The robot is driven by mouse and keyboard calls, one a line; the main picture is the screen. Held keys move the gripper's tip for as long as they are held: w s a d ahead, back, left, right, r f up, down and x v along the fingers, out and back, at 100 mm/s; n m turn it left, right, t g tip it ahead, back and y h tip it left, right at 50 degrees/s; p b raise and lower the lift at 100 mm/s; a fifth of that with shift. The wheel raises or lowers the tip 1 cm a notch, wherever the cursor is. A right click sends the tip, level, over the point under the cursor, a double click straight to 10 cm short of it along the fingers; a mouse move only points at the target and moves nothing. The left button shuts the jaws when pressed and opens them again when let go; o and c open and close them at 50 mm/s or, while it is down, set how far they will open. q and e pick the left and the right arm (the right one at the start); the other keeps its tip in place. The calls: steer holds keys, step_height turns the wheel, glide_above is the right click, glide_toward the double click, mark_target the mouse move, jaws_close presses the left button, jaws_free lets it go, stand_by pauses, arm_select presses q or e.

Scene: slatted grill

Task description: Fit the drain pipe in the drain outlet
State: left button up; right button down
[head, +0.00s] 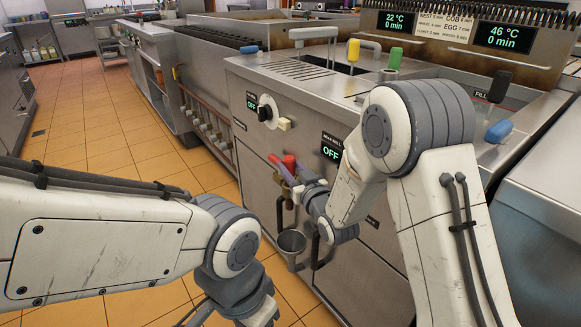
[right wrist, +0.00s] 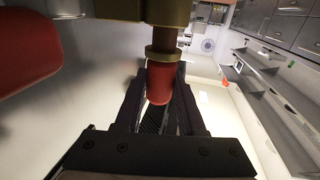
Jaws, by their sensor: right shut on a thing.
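My right gripper (head: 297,187) is low at the fryer front in the head view, partly hidden by its own wrist. In the right wrist view its dark fingers (right wrist: 160,112) are shut around a red cylindrical grip. This grip belongs to a brass-coloured piece (right wrist: 163,35), which I take to be the drain pipe; its far end is cut off by the frame. A larger red part (right wrist: 35,48) is at the left of that view. The head view also shows a red part (head: 290,163) and a purple-pink bar there. I cannot make out the drain outlet's opening or whether the pipe touches it.
A small metal cup (head: 292,242) is low on the steel fryer front (head: 258,158), close to dark handles. A knob (head: 265,113) and an OFF display (head: 331,150) are above. The tiled floor (head: 115,150) at left is clear. My left arm crosses the lower left.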

steer(key=shift+f+b, duration=0.85)
steer(key=shift+f, duration=0.1)
steer(key=shift+c, duration=2.1)
jaws_free()
steer(key=p+v, duration=0.6)
steer(key=v, duration=0.4)
steer(key=shift+s+p, duration=0.2)
steer(key=shift+p, duration=0.15)
steer(key=shift+d, duration=0.1)
